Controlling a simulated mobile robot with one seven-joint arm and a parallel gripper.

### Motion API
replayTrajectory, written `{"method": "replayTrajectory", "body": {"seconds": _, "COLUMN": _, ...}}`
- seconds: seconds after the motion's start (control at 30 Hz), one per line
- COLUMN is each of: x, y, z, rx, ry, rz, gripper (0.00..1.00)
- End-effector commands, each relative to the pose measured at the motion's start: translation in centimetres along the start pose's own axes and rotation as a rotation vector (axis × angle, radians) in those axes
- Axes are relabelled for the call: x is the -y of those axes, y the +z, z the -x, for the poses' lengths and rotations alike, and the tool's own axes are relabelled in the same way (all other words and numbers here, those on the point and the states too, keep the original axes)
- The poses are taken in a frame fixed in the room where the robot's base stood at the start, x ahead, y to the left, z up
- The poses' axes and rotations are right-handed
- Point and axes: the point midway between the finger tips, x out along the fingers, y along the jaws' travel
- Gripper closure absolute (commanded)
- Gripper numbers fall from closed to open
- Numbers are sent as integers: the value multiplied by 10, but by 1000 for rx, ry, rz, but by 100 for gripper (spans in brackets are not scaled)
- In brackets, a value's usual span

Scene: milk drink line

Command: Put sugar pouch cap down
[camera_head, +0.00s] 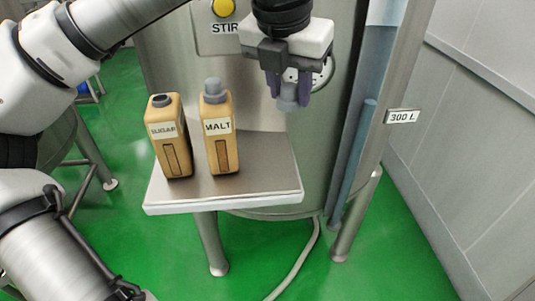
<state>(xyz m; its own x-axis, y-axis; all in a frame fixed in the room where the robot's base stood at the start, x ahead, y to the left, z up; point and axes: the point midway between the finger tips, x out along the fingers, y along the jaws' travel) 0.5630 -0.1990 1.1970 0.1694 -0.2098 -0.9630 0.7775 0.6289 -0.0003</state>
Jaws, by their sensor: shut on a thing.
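My gripper (289,84) points down, above the right rear part of the metal shelf (265,170). It is shut on the sugar pouch cap (287,101), a small grey cap held between its purple fingers, clear of the shelf surface. The sugar pouch (171,140) is tan with a SUGAR label and stands upright at the shelf's left, its dark neck uncapped. The fingers hide part of the cap.
The malt pouch (219,135), tan with a grey cap on, stands upright just right of the sugar pouch. The shelf is bare right of it. A large steel tank (190,75) with a STIR button (223,8) rises behind. A level tube marked 300 L (402,116) stands at right.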

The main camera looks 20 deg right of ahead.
Motion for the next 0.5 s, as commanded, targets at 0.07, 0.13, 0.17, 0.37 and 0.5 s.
{"method": "replayTrajectory", "body": {"seconds": 0.07, "x": 0, "y": -7, "z": -21, "rx": -3, "ry": -3, "rz": -1, "gripper": 99}}
{"method": "replayTrajectory", "body": {"seconds": 0.13, "x": 0, "y": -12, "z": -39, "rx": -3, "ry": -3, "rz": -3, "gripper": 99}}
{"method": "replayTrajectory", "body": {"seconds": 0.17, "x": 0, "y": -14, "z": -47, "rx": -3, "ry": -4, "rz": -2, "gripper": 99}}
{"method": "replayTrajectory", "body": {"seconds": 0.37, "x": 0, "y": -26, "z": -90, "rx": -1, "ry": -2, "rz": 0, "gripper": 99}}
{"method": "replayTrajectory", "body": {"seconds": 0.5, "x": 0, "y": -29, "z": -104, "rx": 0, "ry": 0, "rz": 1, "gripper": 99}}
